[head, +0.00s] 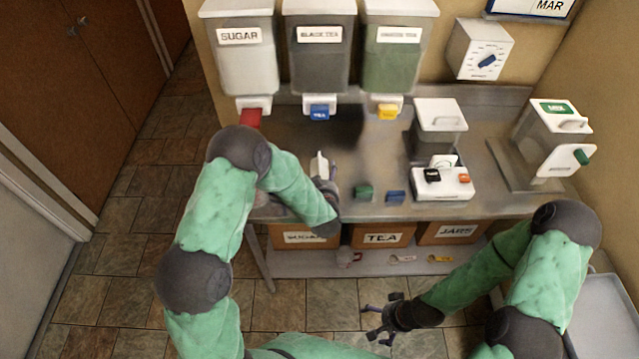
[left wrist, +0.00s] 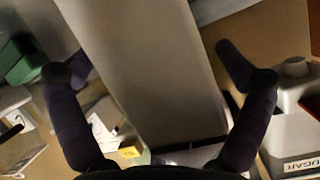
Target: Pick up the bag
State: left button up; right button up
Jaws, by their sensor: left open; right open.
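A small pale upright piece (head: 319,164), which looks like the bag, stands on the counter below the hoppers, partly hidden by my left gripper (head: 326,182). In the left wrist view a large plain grey-beige slab (left wrist: 150,70), probably the same bag seen close up, runs between my two dark fingers. The fingers are spread on either side of it with gaps, so the left gripper is open and not closed on it. My right gripper (head: 380,322) is open and empty, low in front of the counter above the floor.
Sugar (head: 240,60), black tea (head: 318,62) and green (head: 398,62) hoppers hang behind the counter (head: 290,145). Green (head: 363,192) and blue (head: 395,196) blocks, a scale-like machine (head: 440,180) and a sealer-like machine (head: 550,150) stand rightward. Labelled boxes (head: 383,235) sit on the shelf below.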

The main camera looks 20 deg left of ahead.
pick_arm(q)
jog(key=c, duration=1.4)
jog(key=shift+r, duration=0.1)
jog(key=shift+c, duration=0.3)
